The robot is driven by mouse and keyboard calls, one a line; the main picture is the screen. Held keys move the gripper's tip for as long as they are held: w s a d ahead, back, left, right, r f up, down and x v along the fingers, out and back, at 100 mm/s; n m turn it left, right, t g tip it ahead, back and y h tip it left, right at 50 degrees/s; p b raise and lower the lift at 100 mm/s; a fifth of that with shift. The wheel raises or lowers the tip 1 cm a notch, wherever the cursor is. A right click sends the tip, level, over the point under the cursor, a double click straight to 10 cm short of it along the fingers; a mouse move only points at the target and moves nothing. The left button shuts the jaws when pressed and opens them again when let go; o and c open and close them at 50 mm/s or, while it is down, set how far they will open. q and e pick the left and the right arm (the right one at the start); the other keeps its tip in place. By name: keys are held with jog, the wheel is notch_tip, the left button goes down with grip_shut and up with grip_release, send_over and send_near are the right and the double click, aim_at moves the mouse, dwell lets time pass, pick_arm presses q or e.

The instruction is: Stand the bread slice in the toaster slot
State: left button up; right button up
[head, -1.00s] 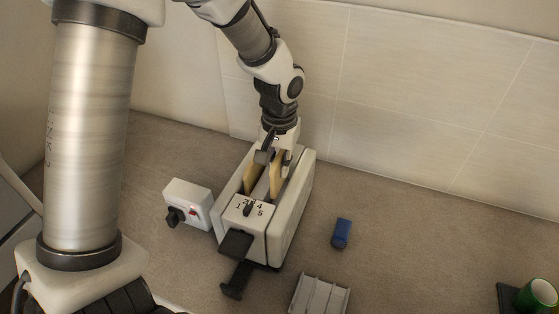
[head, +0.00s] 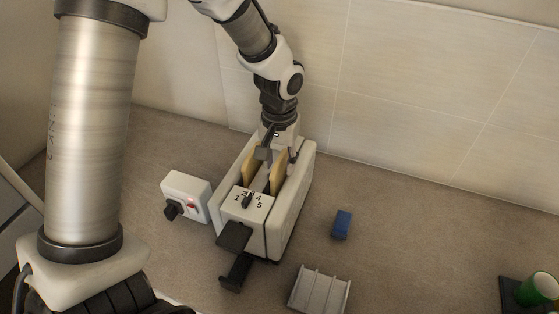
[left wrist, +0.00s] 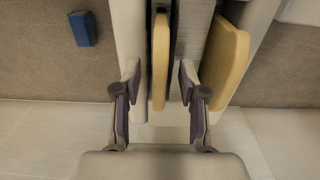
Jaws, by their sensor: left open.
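The cream toaster (head: 290,205) stands on the counter with two long slots. One tan bread slice (head: 277,174) stands upright in the right slot; it also shows in the left wrist view (left wrist: 160,60). Another bread slice (head: 249,168) stands in the left slot and shows at the right of the left wrist view (left wrist: 225,62). My left gripper (head: 278,155) is open above the toaster, its fingers on either side of the right-slot slice, with gaps visible in the left wrist view (left wrist: 160,85). The slices' lower parts are hidden inside the toaster. My right gripper is not in view.
A white box with a black knob (head: 185,196) stands left of the toaster. A blue block (head: 342,225) lies to its right, and a grey toast rack (head: 320,291) stands in front. A green cup (head: 538,291) is at far right. The tiled wall is close behind.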

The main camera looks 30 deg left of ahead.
pick_arm(q)
notch_tip(320, 180, up, 20)
jog(key=p, duration=0.7)
jog(key=shift+f, duration=0.2)
